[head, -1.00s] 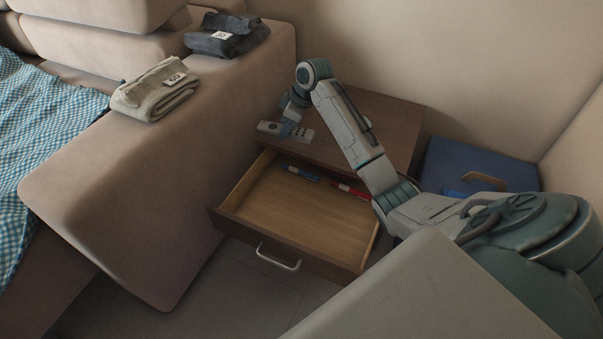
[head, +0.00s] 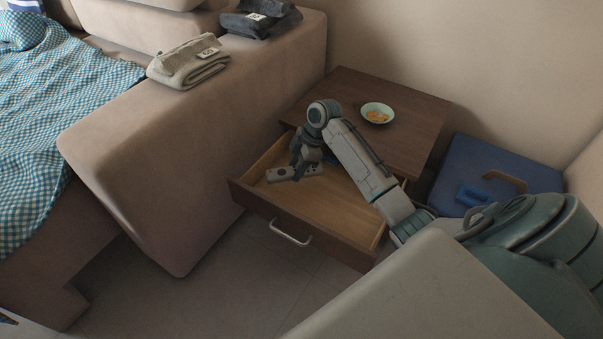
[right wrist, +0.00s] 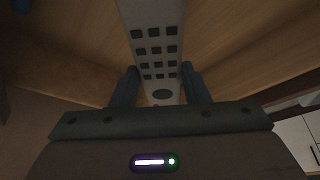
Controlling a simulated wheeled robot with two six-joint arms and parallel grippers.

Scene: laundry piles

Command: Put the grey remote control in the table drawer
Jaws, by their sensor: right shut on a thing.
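The grey remote control (head: 285,174) is at the left part of the open table drawer (head: 330,206), within its outline. My right gripper (head: 299,170) is shut on it from above. In the right wrist view the remote (right wrist: 156,42), with rows of dark buttons, sits between the two fingers (right wrist: 160,88), with wooden drawer surface behind it. I cannot tell whether the remote touches the drawer floor. The drawer is pulled out of the brown table (head: 415,110), its handle (head: 290,233) facing front. My left gripper is not in view.
A pale green bowl (head: 367,106) with orange contents stands on the table. My right arm hides part of the drawer. A blue box (head: 490,160) is right of the table. The sofa arm (head: 200,140) with folded cloths (head: 188,63) borders the left.

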